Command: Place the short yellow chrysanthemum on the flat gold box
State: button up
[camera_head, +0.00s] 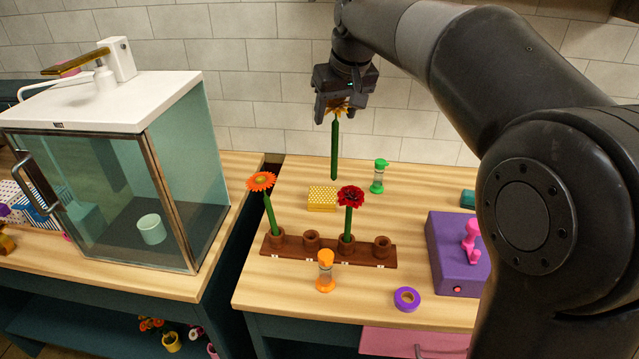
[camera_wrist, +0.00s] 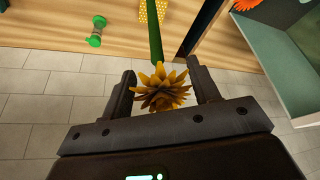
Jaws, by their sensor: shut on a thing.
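My gripper (camera_head: 338,108) is shut on the yellow chrysanthemum (camera_head: 335,150), at its bloom, and holds it upright in the air above the back of the right table. Its green stem hangs straight down, in line with the area behind the gold box. In the wrist view the spiky yellow bloom (camera_wrist: 160,90) sits between the two fingers (camera_wrist: 164,88). The flat gold box (camera_head: 322,198), with a dotted top, lies on the table behind the wooden rack. The gold box also shows at the top of the wrist view (camera_wrist: 152,11).
A brown rack (camera_head: 328,250) holds an orange flower (camera_head: 262,182) and a red flower (camera_head: 350,197). A green timer (camera_head: 378,176) stands right of the gold box. An orange timer (camera_head: 325,270), purple tape (camera_head: 406,298) and purple box (camera_head: 452,255) are nearer. A glass cabinet (camera_head: 110,170) stands left.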

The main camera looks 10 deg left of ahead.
jog(key=w+d+f, duration=0.3)
jog(key=w+d, duration=0.4)
jog(key=w, duration=0.1)
jog(key=w+a+f, duration=0.2)
jog(key=a+f, duration=0.9)
jog(key=shift+w, duration=0.25)
jog(key=shift+f, duration=0.2)
jog(key=o, duration=1)
jog(key=shift+r, duration=0.1)
